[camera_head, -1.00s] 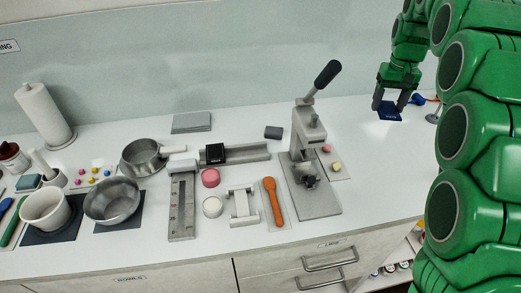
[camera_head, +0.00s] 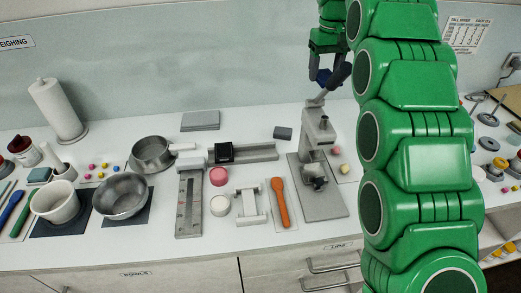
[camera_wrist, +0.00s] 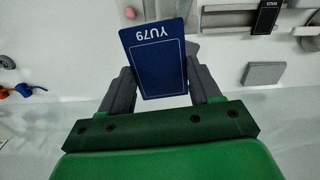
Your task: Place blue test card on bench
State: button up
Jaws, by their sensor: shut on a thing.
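The blue test card (camera_wrist: 155,58) is a dark blue rectangle with white lettering "YU79", upside down in the wrist view. My gripper (camera_wrist: 162,75) is shut on it, with a grey finger at each side. In the head view, the gripper (camera_head: 326,68) is high near the back wall, behind the grey press, and a small blue part of the card (camera_head: 322,76) shows there. The card is held above the white bench (camera_head: 250,127). My green arm hides part of the bench to the right of the press.
The grey lever press (camera_head: 318,130) stands in front of the gripper, its dark handle overlapping it in view. A flat grey block (camera_head: 200,120) and a small dark block (camera_head: 283,132) lie at the back.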

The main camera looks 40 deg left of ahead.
jog(key=shift+s+a, duration=0.4)
jog(key=shift+a, duration=0.15)
jog(key=s+a+f+m, duration=0.1)
jog(key=s+a+f, duration=0.6)
jog(key=s+a, duration=0.3)
jog(key=shift+s+a, duration=0.2)
jog(key=shift+a, duration=0.9)
notch_tip(320, 180, down, 18)
jog(key=shift+r, duration=0.2)
jog(key=shift+f, duration=0.4)
jog(key=o, duration=1)
jog(key=shift+o, duration=0.2)
jog(key=shift+r, duration=0.15)
